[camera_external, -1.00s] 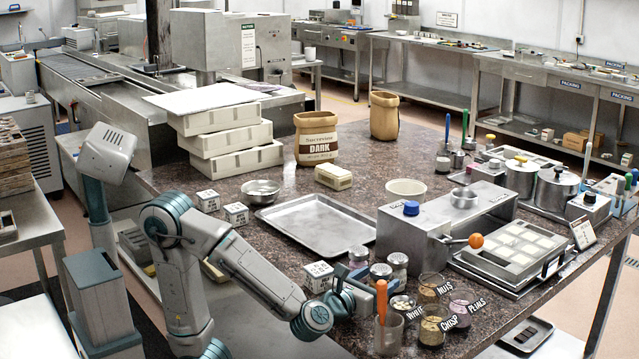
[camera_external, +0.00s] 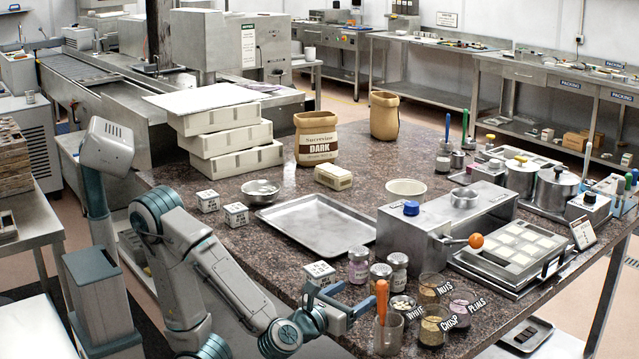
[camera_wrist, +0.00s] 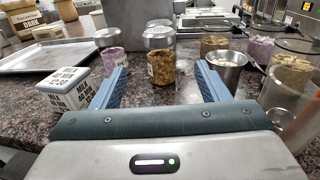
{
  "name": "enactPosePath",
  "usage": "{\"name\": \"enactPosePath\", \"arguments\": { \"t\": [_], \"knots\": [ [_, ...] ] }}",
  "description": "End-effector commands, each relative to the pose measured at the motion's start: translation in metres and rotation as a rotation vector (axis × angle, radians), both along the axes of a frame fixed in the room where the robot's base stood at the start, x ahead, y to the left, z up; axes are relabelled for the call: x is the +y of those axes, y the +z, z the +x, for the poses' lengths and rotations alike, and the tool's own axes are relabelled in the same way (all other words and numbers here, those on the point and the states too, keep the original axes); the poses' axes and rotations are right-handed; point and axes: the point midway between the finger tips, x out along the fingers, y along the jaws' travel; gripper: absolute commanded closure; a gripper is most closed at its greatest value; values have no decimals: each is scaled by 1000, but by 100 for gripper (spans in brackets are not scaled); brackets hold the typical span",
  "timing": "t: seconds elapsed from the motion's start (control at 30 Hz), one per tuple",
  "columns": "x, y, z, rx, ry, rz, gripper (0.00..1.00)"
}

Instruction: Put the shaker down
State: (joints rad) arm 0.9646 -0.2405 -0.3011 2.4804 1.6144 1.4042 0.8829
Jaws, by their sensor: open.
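Three glass shaker jars with metal lids stand upright on the dark stone counter. The one with brown contents (camera_external: 380,277) is in front; in the wrist view this jar (camera_wrist: 160,62) stands just beyond and between my fingertips, apart from them. A jar with pinkish contents (camera_external: 358,266) stands to its left, also in the wrist view (camera_wrist: 110,52). The third jar (camera_external: 397,268) stands behind, partly hidden in the wrist view (camera_wrist: 157,26). My gripper (camera_external: 354,294) is open and empty, low over the counter's front edge; its blue fingers (camera_wrist: 161,76) spread either side of the brown jar.
A white labelled block (camera_external: 320,273) sits left of my gripper. To the right are a small cup of white pieces (camera_external: 402,305), a beaker with an orange-handled tool (camera_external: 388,334) and topping glasses (camera_external: 433,325). A metal tray (camera_external: 314,224) lies behind, empty.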

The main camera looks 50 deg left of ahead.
Motion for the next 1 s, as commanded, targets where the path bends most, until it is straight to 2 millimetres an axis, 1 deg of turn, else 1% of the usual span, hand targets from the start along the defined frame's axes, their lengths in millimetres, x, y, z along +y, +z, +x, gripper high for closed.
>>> {"name": "enactPosePath", "arguments": {
  "t": [0.33,0.57,0.67,0.77,0.9,1.0],
  "knots": [
    [-8,-18,-7,-4,1,-5,31],
    [-10,-17,-10,-1,0,-2,31],
    [-8,-16,-2,0,3,-2,31],
    [-5,-16,16,0,4,-2,31],
    [0,-16,44,1,5,-1,31],
    [1,-16,59,0,2,-1,31]
  ]
}}
